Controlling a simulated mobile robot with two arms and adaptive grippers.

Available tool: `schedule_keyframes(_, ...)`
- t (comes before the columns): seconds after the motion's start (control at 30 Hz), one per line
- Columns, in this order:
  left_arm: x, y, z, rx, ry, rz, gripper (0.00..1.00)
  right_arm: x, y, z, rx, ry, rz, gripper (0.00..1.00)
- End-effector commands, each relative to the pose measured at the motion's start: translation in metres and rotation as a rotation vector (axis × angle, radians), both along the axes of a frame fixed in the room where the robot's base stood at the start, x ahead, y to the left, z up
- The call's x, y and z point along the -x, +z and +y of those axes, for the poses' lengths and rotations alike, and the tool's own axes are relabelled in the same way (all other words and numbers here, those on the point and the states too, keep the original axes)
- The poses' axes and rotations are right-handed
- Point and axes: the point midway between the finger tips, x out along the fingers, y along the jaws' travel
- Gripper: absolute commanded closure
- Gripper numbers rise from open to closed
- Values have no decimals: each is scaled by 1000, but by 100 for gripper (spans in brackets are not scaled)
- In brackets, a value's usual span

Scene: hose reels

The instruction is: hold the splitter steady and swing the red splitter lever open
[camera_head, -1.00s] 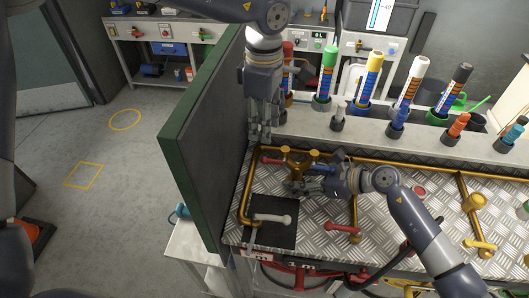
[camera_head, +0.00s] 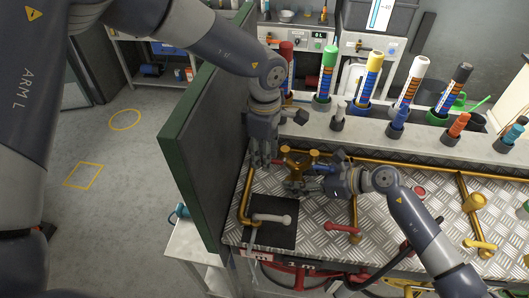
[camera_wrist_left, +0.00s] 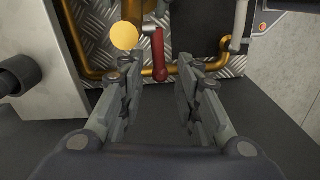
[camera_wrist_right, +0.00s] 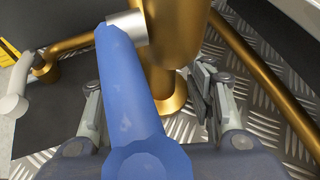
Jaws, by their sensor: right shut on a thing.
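The brass splitter (camera_head: 297,161) stands on the metal tread-plate bench near the green-edged panel. My right gripper (camera_head: 296,187) is shut on its brass body; in the right wrist view the fingers flank the brass column (camera_wrist_right: 172,88). A blue lever (camera_wrist_right: 133,95) crosses the front of that view. My left gripper (camera_head: 264,163) hangs just left of the splitter, fingers pointing down, open and empty. In the left wrist view the red lever (camera_wrist_left: 159,58) lies ahead between the open fingers, apart from them. In the head view the left gripper hides the red lever.
The green-edged panel (camera_head: 205,135) rises close beside my left gripper. Brass pipes (camera_head: 247,195) run along the bench. A white-handled lever (camera_head: 271,218) lies over a dark mat, and a red-handled one (camera_head: 342,228) to its right. Coloured-top cylinders stand behind.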

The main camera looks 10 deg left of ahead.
Motion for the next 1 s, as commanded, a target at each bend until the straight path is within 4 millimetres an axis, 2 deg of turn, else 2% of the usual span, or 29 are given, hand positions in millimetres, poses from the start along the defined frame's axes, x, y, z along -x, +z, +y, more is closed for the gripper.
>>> schedule_keyframes(0.03,0,0,0,0,0,0,87,0,-1,0,1,0,0,64)
schedule_keyframes(0.1,0,0,0,0,0,0,100,0,-1,0,1,0,0,64)
schedule_keyframes(0.37,1,1,-1,-13,-3,2,100,0,-1,0,1,0,0,64)
schedule_keyframes(0.8,1,13,-12,-340,-4,2,100,-1,-1,-1,2,-1,-1,64)
schedule_keyframes(1.0,1,16,-13,-398,-1,3,100,-1,-1,-1,3,-2,-2,64)
